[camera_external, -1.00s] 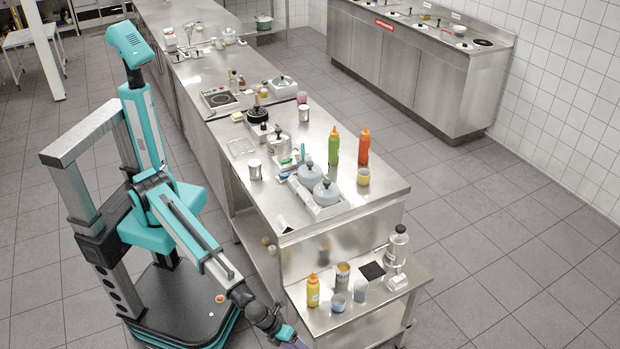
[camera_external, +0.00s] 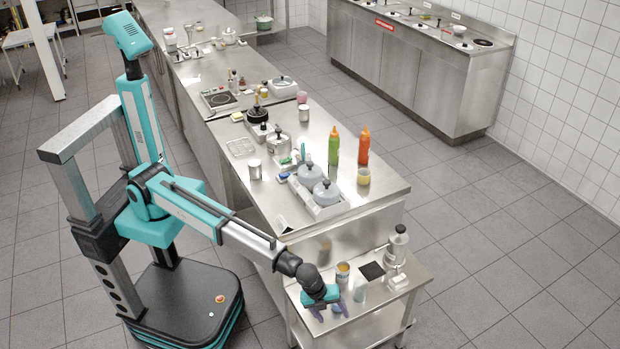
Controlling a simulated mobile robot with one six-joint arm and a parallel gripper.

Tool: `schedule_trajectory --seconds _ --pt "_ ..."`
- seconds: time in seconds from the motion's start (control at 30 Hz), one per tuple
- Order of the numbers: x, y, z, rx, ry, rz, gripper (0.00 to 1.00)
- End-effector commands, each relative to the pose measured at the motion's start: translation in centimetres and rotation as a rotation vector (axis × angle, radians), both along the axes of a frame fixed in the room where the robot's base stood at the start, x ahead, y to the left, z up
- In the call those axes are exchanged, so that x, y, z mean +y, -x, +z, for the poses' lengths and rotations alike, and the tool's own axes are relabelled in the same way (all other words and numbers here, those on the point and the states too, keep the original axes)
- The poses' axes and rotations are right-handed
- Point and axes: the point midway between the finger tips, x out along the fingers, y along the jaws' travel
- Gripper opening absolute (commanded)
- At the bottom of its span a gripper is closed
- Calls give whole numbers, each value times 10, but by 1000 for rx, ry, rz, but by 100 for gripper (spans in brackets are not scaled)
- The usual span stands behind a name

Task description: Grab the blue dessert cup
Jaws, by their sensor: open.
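A small blue cup (camera_external: 336,310) stands on the low steel side table (camera_external: 375,325), mostly hidden by my gripper. My gripper (camera_external: 330,312) is open and points down at the cup from the left, with its purple fingers close around it. I cannot tell whether the fingers touch the cup. A taller pale blue-grey cup (camera_external: 360,290) stands just to the right of the gripper.
A tin (camera_external: 342,272) stands behind the gripper. The high counter (camera_external: 385,200) rises behind, holding lidded pots (camera_external: 325,192) and sauce bottles (camera_external: 363,147). The side table's front right is clear.

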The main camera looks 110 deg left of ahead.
Motion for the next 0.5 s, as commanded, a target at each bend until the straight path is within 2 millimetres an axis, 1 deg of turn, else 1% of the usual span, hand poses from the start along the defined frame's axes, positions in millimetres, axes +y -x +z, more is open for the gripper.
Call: schedule_trajectory --seconds 0.03,0.1,0.23,0.3,0.4,0.5 --pt "18 -6 12 37 26 70 65" --pt "39 -6 22 91 63 163 65" --pt "74 -4 41 187 126 320 65" --pt "89 -2 50 230 153 386 65" --pt "103 1 59 275 180 454 65" --pt "109 3 63 300 194 488 65"
